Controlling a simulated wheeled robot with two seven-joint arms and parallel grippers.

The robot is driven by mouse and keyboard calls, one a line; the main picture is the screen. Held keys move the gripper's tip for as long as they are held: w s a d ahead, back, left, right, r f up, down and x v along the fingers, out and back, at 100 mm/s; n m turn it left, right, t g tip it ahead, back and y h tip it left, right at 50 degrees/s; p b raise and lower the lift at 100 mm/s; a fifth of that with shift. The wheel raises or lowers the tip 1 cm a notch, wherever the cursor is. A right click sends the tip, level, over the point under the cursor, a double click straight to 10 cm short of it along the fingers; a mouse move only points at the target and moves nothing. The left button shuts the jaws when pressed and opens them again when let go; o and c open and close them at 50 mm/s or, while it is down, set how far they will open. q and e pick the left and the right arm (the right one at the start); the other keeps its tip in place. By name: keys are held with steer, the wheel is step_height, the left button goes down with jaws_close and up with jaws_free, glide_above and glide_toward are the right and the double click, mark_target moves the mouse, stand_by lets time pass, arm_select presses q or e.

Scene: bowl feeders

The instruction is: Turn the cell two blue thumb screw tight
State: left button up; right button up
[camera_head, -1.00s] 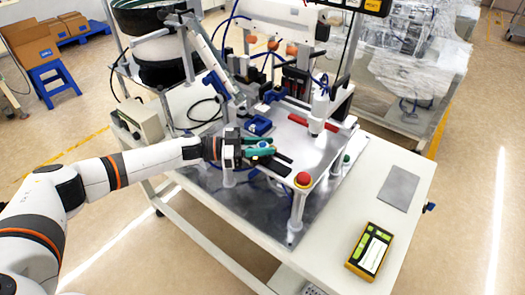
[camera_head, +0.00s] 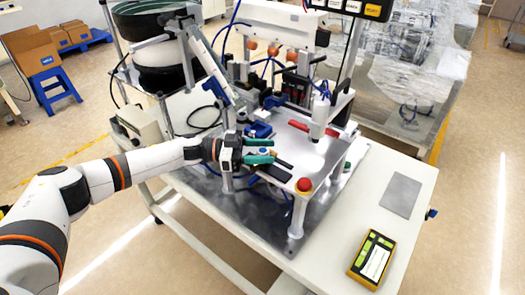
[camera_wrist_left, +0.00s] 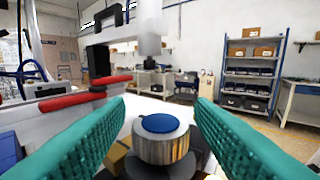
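The thumb screw (camera_wrist_left: 160,140) has a round blue top and a bright metal knurled side. It stands in the middle of the left wrist view, between the green ribbed fingers of my left gripper (camera_wrist_left: 160,115). The fingers are apart, with a gap showing on each side of the screw. In the head view my left gripper (camera_head: 262,151) reaches in from the left at the front edge of the feeder cell plate (camera_head: 290,152), its green fingers spread. My right gripper is not in view.
A red button (camera_head: 304,184) stands on a post right of the gripper. Red handles (camera_head: 298,126) and a white upright cylinder (camera_head: 320,117) rise behind. A yellow handheld device (camera_head: 371,259) and a grey plate (camera_head: 401,194) lie on the table's clear right part.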

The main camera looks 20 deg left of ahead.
arm_select(q)
steer(key=b+v, duration=0.3)
steer(key=v, duration=0.9)
steer(key=shift+b, duration=0.4)
